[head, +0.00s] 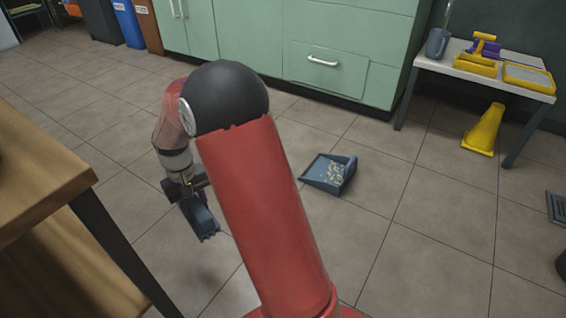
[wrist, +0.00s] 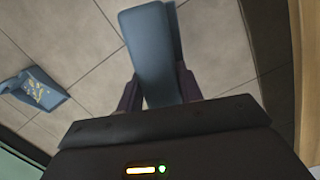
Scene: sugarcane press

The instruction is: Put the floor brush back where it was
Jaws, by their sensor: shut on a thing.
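The floor brush (head: 203,216) is blue-grey, and its dark bristles face down in the head view. My gripper (head: 187,187) is shut on it, and the brush hangs at an angle from the jaws, low over the tiles. I cannot tell whether its bristles touch the floor. In the wrist view the brush (wrist: 151,50) extends away between the two dark fingers of my gripper (wrist: 160,88). A blue-grey dustpan (head: 316,172) with yellow crumbs in it lies on the floor to the right; it also shows in the wrist view (wrist: 22,78).
A wooden bench (head: 45,165) stands close on the left. Green cabinets (head: 250,40) line the back. On the right, a low table (head: 540,95) bears a grey pot (head: 437,43) and yellow and purple items. A yellow cone (head: 484,130) is below it. Tiles around the dustpan are clear.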

